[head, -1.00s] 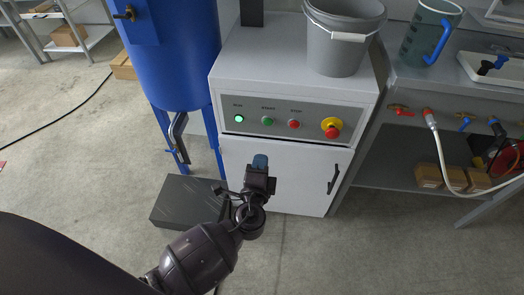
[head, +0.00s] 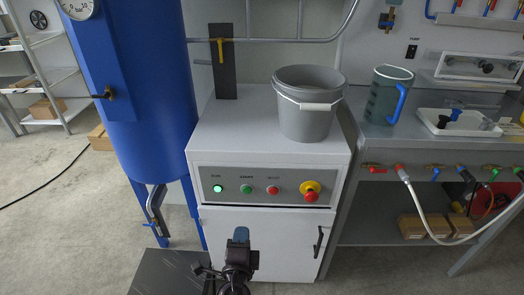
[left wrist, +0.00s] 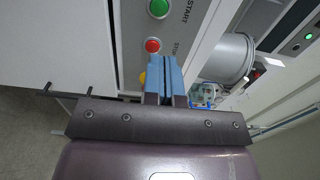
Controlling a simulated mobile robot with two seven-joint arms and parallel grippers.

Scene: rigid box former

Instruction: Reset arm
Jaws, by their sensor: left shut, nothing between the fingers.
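My left gripper (head: 240,236) is in front of the white cabinet door, below the control panel (head: 265,187). Its blue fingers are together with nothing between them; they also show in the left wrist view (left wrist: 165,75). The panel carries a lit green lamp (head: 218,188), a green start button (head: 246,189), a red stop button (head: 272,190) and a red emergency knob on a yellow base (head: 311,191). In the left wrist view the start button (left wrist: 158,8) and stop button (left wrist: 152,45) lie beyond the fingertips. My right gripper is not in view.
A grey bucket (head: 308,110) stands on the cabinet (head: 218,135). A blue tank (head: 145,90) stands left. On the right, a bench holds a jug (head: 386,98) and white tray (head: 458,125), with valves and a hose (head: 425,205) below. A dark slab (head: 165,272) lies at lower left.

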